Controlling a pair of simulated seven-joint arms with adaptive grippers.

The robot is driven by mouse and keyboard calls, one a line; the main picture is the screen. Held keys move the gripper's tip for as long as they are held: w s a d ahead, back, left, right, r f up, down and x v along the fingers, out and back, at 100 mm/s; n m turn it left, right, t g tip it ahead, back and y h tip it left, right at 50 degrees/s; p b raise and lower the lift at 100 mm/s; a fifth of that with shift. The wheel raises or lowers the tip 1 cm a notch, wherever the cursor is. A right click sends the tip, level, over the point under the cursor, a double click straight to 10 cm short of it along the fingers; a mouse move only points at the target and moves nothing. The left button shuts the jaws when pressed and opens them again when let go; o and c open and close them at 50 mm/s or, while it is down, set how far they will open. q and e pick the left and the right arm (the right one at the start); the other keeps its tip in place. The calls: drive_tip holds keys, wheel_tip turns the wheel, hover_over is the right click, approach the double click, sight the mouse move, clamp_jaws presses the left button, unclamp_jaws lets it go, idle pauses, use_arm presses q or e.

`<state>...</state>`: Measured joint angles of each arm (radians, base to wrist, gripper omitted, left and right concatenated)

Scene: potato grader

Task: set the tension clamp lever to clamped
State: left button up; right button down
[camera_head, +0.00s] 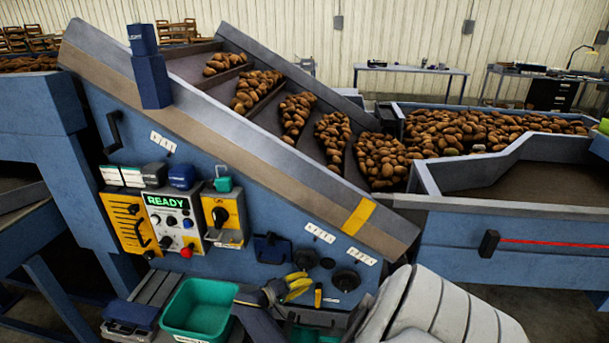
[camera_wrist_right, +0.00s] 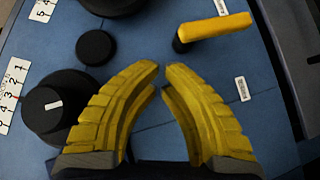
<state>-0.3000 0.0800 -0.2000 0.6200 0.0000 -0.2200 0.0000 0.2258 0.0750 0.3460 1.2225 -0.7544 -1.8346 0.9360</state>
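A small lever with a yellow handle (camera_wrist_right: 218,27) on a dark pivot stands out from the blue panel at the top right of the right wrist view. It also shows in the head view as a short yellow bar (camera_head: 318,296). I take it for the tension clamp lever, but its small label (camera_wrist_right: 243,89) is unreadable. In the head view the right gripper (camera_head: 305,283) is just left of the lever. My left gripper is out of view.
Black knobs (camera_wrist_right: 52,108) with number strips (camera_wrist_right: 12,90) sit left of the fingers. A green bin (camera_head: 200,310) stands at lower left. The control box reads READY (camera_head: 168,202). Potatoes (camera_head: 380,160) lie on the sloped grader above.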

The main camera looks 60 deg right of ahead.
drive_tip(key=shift+f, duration=0.1)
idle(0.3)
drive_tip(key=s+a+f+n+t+y, duration=0.25)
drive_tip(key=a+f, duration=0.35)
drive_tip(key=f, duration=0.5)
drive_tip(key=s+a+f+n+t+y, duration=0.1)
drive_tip(key=s+a+f+n+y, duration=0.25)
drive_tip(key=f, duration=0.65)
drive_tip(key=s+a+f+n+t+y, duration=0.15)
drive_tip(key=s+a+f, duration=0.25)
drive_tip(key=a+f, duration=0.5)
drive_tip(key=s+a+f+n+y, duration=0.1)
drive_tip(key=s+a+f, duration=0.3)
drive_tip(key=s, duration=0.5)
drive_tip(key=s+a+f+n+t+y, duration=0.1)
drive_tip(key=s+a+f+y, duration=0.2)
drive_tip(key=s+a+f, duration=0.2)
drive_tip(key=s+a+f+n+y, duration=0.1)
drive_tip(key=s+a+f+y, duration=0.2)
drive_tip(key=s, duration=1)
drive_tip(key=a+f, duration=0.2)
drive_tip(key=a, duration=0.2)
drive_tip(key=shift+s+a+f, duration=0.2)
drive_tip(key=shift+s+a, duration=0.05)
drive_tip(key=shift+a, duration=0.05)
